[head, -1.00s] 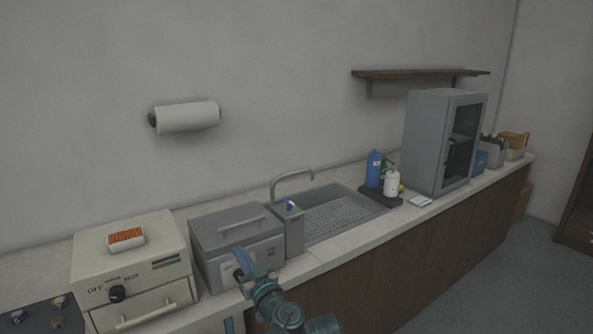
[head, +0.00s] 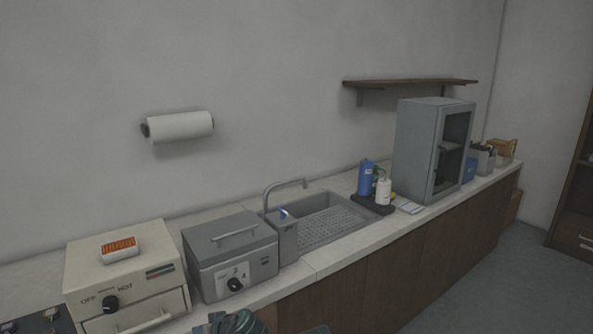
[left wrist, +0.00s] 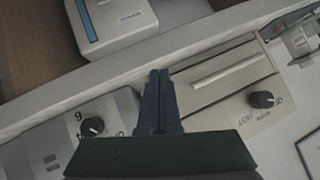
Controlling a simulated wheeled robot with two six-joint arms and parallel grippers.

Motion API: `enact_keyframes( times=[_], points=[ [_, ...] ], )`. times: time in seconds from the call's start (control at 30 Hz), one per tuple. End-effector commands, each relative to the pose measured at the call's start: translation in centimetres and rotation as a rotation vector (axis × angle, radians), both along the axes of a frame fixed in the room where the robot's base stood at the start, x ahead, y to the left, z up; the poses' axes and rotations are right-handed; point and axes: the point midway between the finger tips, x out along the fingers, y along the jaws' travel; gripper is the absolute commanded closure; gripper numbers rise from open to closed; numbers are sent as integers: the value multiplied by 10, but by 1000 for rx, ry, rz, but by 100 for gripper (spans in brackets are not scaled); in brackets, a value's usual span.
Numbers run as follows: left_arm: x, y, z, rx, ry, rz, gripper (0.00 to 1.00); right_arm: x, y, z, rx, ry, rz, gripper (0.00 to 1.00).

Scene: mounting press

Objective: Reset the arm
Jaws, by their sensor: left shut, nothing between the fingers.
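My left gripper (left wrist: 157,100) is shut and empty in the left wrist view, its two dark fingers together. In that view it points between the cream box with the OFF/HOT dial (left wrist: 228,90) and the grey box with a dial (left wrist: 85,125); I cannot tell how close it is. In the head view only a teal part of my arm shows at the bottom edge, in front of the grey lidded box (head: 232,255). The cream box (head: 125,265) stands left of it, its dial near OFF. My right gripper is not in view.
The counter (head: 345,255) runs along the wall with a sink (head: 325,222), a blue bottle (head: 365,178), a white bottle (head: 383,191) and a grey cabinet (head: 420,150). A paper towel roll (head: 180,127) hangs on the wall. Floor (head: 490,270) shows clear at right.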

Motion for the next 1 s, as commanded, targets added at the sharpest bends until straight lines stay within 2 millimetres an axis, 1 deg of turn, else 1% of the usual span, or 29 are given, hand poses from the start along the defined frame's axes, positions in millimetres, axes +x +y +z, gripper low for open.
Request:
enact_keyframes(
  times=[0.03,0.1,0.2,0.3,0.4,0.67,0.7,0.73,1.0],
  points=[
    [-11,2,-18,-57,101,-9,100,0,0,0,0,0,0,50],
    [-26,-4,-40,-141,236,-52,100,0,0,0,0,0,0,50],
    [-43,-16,-61,-247,377,-126,100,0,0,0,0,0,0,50],
    [-55,-28,-74,-336,476,-203,100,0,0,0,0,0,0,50],
    [-65,-41,-83,-414,548,-278,100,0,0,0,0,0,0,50],
    [-84,-71,-91,-585,663,-479,100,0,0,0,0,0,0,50],
    [-87,-77,-89,-601,678,-509,100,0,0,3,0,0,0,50],
    [-89,-84,-81,-588,689,-520,100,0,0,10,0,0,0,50],
    [-110,-130,-50,-516,782,-610,100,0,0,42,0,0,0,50]
  ],
)
